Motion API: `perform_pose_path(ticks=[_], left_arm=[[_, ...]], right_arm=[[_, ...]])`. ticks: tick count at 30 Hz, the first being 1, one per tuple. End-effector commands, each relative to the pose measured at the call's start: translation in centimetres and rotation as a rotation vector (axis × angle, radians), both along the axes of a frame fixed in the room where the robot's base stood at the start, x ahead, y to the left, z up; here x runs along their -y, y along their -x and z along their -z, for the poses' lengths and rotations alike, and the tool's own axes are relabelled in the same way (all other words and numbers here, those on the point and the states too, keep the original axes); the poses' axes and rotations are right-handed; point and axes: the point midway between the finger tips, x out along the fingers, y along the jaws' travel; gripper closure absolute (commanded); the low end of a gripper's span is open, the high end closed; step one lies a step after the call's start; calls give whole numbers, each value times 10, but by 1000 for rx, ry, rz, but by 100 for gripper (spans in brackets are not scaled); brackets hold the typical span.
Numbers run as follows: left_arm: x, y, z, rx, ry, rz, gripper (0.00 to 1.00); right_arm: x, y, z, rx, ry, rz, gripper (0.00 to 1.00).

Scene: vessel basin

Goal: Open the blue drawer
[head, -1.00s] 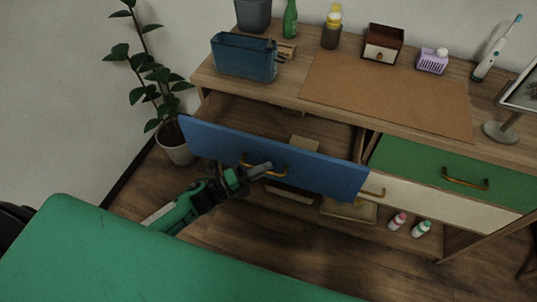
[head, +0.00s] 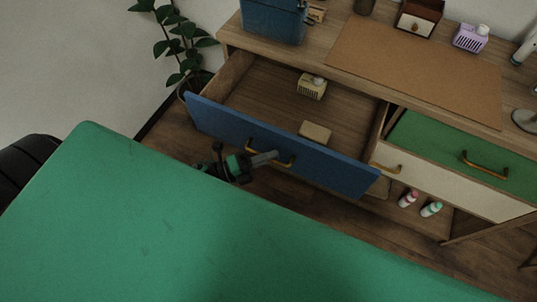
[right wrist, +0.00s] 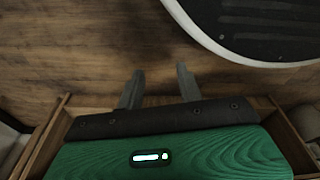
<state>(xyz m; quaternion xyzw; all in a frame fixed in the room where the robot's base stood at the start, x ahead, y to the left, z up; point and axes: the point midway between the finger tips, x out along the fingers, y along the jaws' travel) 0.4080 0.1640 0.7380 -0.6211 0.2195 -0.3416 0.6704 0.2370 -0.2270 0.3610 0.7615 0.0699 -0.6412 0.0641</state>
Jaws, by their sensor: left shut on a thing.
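The blue drawer (head: 330,167) stands pulled well out of the wooden cabinet in the head view, with its inside visible. My left gripper (head: 264,158) is shut on its brass handle (head: 284,161) at the left part of the drawer front. Inside the drawer lie a small cream container (head: 312,87) and a tan block (head: 315,132). My right gripper (right wrist: 159,88) shows only in the right wrist view, its two fingers apart with nothing between them, over a wood floor.
The green drawer (head: 450,146) and a cream drawer (head: 440,182) are to the right. A potted plant (head: 180,45) stands left of the cabinet. A blue bin (head: 272,22) and a brown mat (head: 415,60) are on top. Two small bottles sit low down.

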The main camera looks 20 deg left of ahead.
Motion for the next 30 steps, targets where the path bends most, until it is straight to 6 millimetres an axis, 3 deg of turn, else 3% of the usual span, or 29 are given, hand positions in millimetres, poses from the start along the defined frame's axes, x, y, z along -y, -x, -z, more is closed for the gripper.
perform_pose_path(ticks=[1,4,17,30], left_arm=[[0,0,1,-1,-1,-1,85],[0,0,0,-1,-1,-1,68],[-8,7,3,-2,-2,-1,68],[-70,64,15,-5,-2,-1,68]], right_arm=[[0,0,0,0,0,0,64],[0,0,0,0,0,0,64],[0,1,1,-8,2,0,64],[-9,-22,-33,4,-9,8,64]])
